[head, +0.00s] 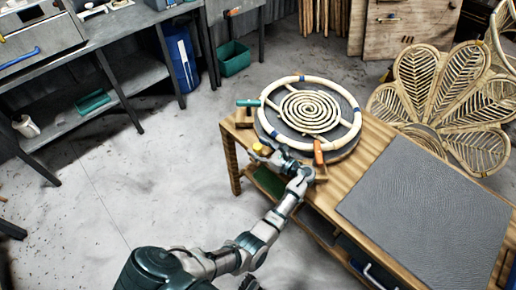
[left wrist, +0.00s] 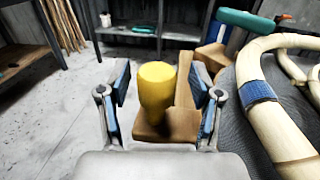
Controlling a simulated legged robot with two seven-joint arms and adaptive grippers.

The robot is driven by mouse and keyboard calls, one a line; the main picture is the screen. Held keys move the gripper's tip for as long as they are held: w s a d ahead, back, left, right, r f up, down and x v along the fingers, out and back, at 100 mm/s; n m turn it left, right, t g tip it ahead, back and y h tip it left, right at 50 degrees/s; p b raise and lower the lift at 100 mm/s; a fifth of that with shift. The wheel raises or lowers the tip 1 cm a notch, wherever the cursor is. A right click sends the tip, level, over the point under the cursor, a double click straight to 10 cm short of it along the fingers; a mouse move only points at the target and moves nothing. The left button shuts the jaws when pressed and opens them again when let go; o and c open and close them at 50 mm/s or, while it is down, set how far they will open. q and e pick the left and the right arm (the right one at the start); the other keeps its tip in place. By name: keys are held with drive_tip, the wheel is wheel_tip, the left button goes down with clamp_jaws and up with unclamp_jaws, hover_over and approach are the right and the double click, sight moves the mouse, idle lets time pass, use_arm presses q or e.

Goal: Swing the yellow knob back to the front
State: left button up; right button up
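The yellow knob (head: 257,147) is near the left front side of the round rattan jig, close to the table's front edge. My left gripper (head: 266,155) is at the knob. In the left wrist view its two blue-padded fingers (left wrist: 163,100) are apart, one on each side of the knob, with gaps showing, so it is open. Whether the fingertips reach past the knob is hard to tell. My right gripper is not seen.
A pale rattan ring with blue bands (head: 286,77) surrounds a rattan spiral (head: 310,111) on the wooden table. A teal-handled clamp (head: 248,103) and an orange-handled one (head: 318,152) stand at the ring's edge. A grey mat (head: 425,215) covers the table's right part.

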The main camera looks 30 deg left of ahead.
use_arm(q)
drive_tip(key=shift+f, duration=0.1)
drive_tip(key=shift+d, duration=0.2)
drive_tip(key=d, duration=1.1)
drive_tip(key=shift+s+d, duration=0.4)
drive_tip(key=shift+f, duration=0.1)
